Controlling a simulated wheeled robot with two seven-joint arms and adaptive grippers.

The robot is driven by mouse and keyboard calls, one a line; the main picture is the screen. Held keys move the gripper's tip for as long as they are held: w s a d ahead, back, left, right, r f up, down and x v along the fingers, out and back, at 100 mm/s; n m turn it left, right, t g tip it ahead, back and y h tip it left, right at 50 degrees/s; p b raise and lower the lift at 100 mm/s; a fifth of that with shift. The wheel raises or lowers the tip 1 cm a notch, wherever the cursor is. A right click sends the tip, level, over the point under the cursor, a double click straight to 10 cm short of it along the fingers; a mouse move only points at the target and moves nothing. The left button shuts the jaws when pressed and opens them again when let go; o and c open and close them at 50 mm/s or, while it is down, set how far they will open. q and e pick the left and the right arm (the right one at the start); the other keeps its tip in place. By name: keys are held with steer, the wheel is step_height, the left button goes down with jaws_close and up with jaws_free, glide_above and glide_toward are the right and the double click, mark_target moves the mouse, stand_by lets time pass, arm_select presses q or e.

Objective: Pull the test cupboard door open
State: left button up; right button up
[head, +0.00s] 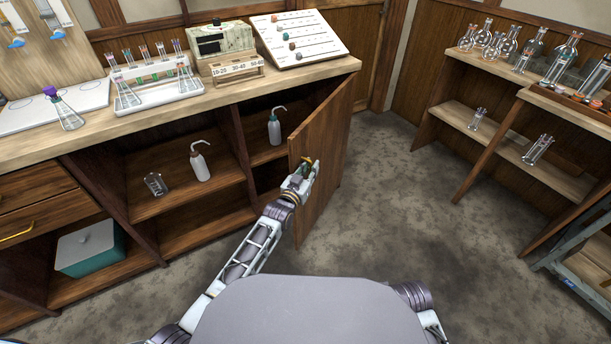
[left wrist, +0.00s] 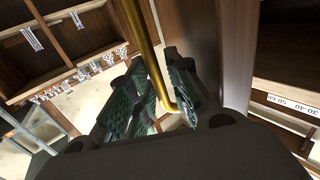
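The cupboard door (head: 328,140) is a brown wooden panel at the right end of the bench. It stands swung out from the cupboard, and the shelf space behind it shows. My left gripper (head: 305,170) is at the door's free edge. In the left wrist view, the brass handle (left wrist: 152,60) passes between the green-padded fingers of my left gripper (left wrist: 163,95), which look closed around it. In the head view the gripper mostly hides the handle. My right gripper is out of view.
A white wash bottle (head: 275,128) stands in the cupboard and another (head: 200,163) in the open shelf beside it. The bench top (head: 225,95) holds glassware racks. A shelf unit (head: 480,130) with flasks stands at right. Grey floor between is clear.

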arm_select(q)
steer(key=shift+s, duration=0.15)
steer(key=v, duration=1.1)
steer(key=shift+s+a, duration=0.2)
steer(key=shift+s, duration=0.15)
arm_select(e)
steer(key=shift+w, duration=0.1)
